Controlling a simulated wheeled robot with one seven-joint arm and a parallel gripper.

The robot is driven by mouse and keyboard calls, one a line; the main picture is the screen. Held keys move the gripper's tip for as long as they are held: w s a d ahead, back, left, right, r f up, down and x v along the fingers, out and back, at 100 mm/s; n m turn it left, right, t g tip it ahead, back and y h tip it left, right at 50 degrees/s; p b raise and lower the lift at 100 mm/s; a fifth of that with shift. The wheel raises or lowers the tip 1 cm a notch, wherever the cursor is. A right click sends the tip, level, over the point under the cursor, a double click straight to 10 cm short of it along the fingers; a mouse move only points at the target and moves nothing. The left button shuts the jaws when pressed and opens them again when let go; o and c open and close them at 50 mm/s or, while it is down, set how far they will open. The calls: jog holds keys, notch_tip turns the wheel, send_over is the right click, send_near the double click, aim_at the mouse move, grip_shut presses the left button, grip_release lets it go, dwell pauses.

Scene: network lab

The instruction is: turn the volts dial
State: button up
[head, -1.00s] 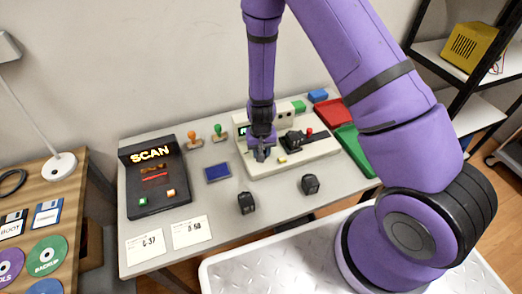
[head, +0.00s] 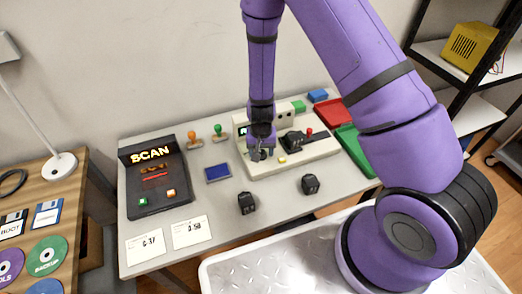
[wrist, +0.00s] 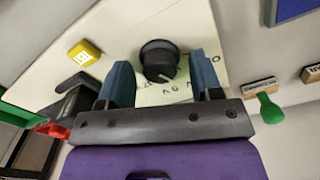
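The volts dial (wrist: 158,60) is a round black knob with a pale pointer line on the cream panel (wrist: 120,32) of the bench device. Marks, partly covered and too small to read, are printed around it on a pale green patch. In the wrist view my gripper (wrist: 160,66) is open, with one blue finger on each side of the dial and a gap showing at both sides. I cannot tell how far above the panel the fingertips are. In the head view my gripper (head: 258,153) is over the left part of the device and hides the dial.
A yellow button (head: 282,159), a black part (head: 294,138) and a red knob (head: 309,131) are on the device to the right of my gripper. Two black blocks (head: 247,203) stand in front. A blue pad (head: 217,173) and stamps (head: 192,139) are at left.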

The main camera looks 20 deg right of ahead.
aim_at(261, 151)
notch_tip(261, 151, up, 11)
dwell(0.8)
dwell(0.4)
